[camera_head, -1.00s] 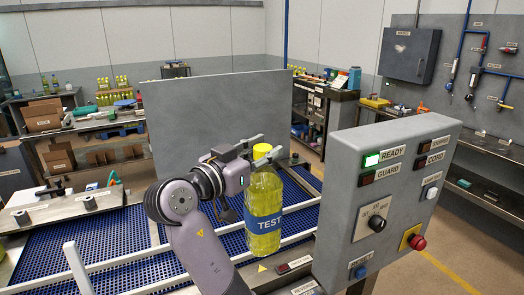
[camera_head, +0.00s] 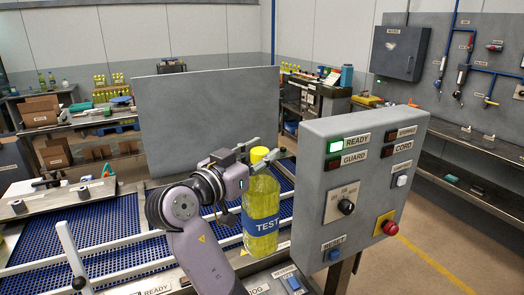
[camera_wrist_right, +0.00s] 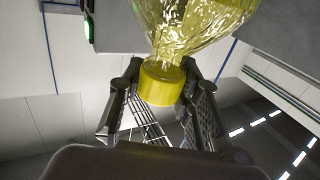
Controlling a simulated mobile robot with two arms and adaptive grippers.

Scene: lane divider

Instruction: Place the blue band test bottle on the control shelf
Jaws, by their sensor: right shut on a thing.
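The test bottle (camera_head: 261,222) is clear with yellow liquid, a yellow cap and a blue band reading TEST. It is upright beside the left edge of the grey control box in the head view. My right gripper (camera_head: 263,158) is shut on it near the cap. In the right wrist view the yellow cap (camera_wrist_right: 161,83) sits between the fingers of the right gripper (camera_wrist_right: 162,88). The bottle's base shows just above the labelled front ledge (camera_head: 262,270); I cannot tell whether it touches anything. No shelf labelled control is readable. My left gripper is out of view.
The control box (camera_head: 350,190) with lit READY lamp, dial and red button (camera_head: 387,225) stands close right of the bottle. Behind are the blue conveyor mat (camera_head: 90,235), white rails and a grey upright panel (camera_head: 205,120). Shelving with bottles stands further back.

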